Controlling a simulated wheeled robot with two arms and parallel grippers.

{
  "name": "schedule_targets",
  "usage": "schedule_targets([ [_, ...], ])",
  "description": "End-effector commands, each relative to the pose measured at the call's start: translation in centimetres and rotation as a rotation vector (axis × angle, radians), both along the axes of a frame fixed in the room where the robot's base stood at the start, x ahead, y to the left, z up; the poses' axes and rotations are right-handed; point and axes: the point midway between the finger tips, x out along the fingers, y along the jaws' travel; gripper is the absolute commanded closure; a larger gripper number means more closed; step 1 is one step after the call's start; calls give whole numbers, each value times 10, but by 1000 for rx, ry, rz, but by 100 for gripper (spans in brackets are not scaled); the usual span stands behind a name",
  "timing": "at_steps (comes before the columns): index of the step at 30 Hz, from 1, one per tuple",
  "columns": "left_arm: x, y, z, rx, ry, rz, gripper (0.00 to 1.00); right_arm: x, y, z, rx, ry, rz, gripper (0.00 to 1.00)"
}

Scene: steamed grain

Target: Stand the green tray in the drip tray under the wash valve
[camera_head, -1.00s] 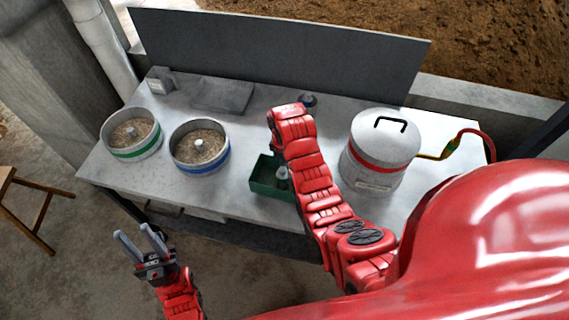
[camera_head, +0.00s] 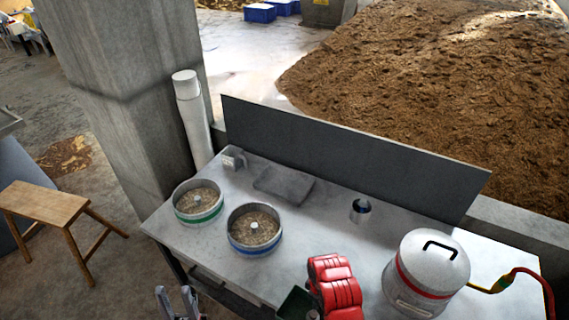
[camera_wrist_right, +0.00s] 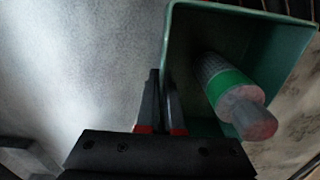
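The dark green tray (camera_head: 295,304) is an open box at the table's front edge, partly cut off below in the head view. In the right wrist view the green tray (camera_wrist_right: 180,45) holds a grey cylinder with a green band (camera_wrist_right: 232,90). My right gripper (camera_wrist_right: 160,95) has its fingers close together at the tray's left wall, seemingly one on each side. In the head view its arm hides the fingertips. My left gripper (camera_head: 178,299) is open and empty in front of the table.
A wooden stool (camera_head: 45,205) stands left. Grain covers the floor behind.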

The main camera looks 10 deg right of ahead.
Motion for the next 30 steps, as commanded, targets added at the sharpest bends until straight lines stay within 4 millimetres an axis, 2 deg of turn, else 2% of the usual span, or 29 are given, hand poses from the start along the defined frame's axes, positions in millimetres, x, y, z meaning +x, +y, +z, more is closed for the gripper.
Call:
schedule_targets([
  [5, 0, 0, -16, 0, 0, 0, 61, 37, -11, 0, 1, -6, -25, 100],
  [11, 0, 0, -37, 0, 0, 0, 61, 95, -30, 15, -1, -7, -94, 100],
  [15, 0, 0, -52, 0, 0, 0, 61, 133, -41, 35, 0, -8, -164, 100],
  [21, 0, 0, -72, 0, 0, 0, 61, 176, -53, 69, 4, -6, -290, 100],
  [30, 0, 0, -103, 0, 0, 0, 61, 216, -62, 125, 7, -2, -506, 100],
])
